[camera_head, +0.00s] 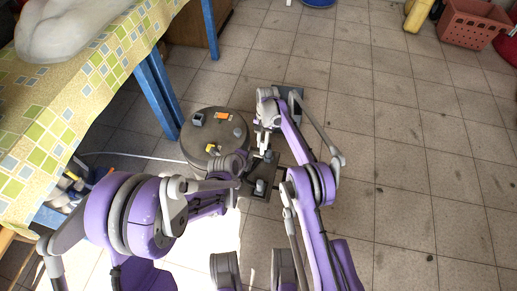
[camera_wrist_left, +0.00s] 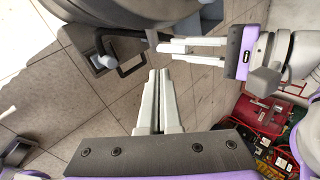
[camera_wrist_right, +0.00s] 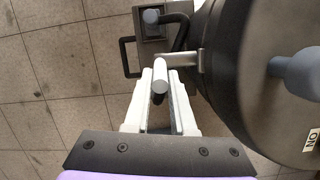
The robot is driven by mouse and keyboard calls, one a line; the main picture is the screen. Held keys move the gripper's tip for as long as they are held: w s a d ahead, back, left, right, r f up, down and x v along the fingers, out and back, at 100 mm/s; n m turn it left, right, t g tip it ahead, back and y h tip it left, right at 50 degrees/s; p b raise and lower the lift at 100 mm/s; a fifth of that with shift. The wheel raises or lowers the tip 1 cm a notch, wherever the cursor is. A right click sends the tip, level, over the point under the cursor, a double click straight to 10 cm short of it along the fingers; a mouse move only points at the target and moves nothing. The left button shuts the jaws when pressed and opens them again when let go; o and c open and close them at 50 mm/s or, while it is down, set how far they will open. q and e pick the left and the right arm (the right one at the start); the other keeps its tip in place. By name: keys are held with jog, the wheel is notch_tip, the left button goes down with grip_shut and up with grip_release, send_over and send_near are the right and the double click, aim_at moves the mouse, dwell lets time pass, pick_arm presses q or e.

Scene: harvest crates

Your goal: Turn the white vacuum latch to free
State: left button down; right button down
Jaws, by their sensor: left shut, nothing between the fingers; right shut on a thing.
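The latch (camera_wrist_right: 181,60) shows in the right wrist view as a pale grey-white lever at the side of the round dark drum (camera_wrist_right: 235,110), with a round grey end between the fingertips. My right gripper (camera_wrist_right: 160,88) is shut on it. In the left wrist view my right gripper (camera_wrist_left: 172,47) reaches in from the right, fingers close to the drum. My left gripper (camera_wrist_left: 153,75) is shut and empty, just below the right fingertips in that view. In the head view the drum (camera_head: 187,137) stands on the floor, and my arms hide the latch.
A dark plate with a loop handle (camera_wrist_right: 125,57) sits beside the drum. A grey knob (camera_wrist_right: 295,72) and an ON label (camera_wrist_right: 311,142) are on the drum top. A covered table (camera_head: 100,75) stands at left; a red crate (camera_head: 474,24) lies far right.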

pick_arm(q)
send_near(261, 150)
notch_tip(261, 150, down, 3)
jog(key=shift+w+d+f, duration=0.1)
jog(key=shift+w+d, duration=0.25)
jog(key=shift+w, duration=0.25)
jog(key=shift+w+d, duration=0.35)
jog(key=shift+w, duration=0.25)
jog(key=shift+w+d+f, duration=0.15)
jog(key=shift+w+d, duration=0.2)
jog(key=shift+w, duration=0.3)
jog(key=shift+w, duration=0.1)
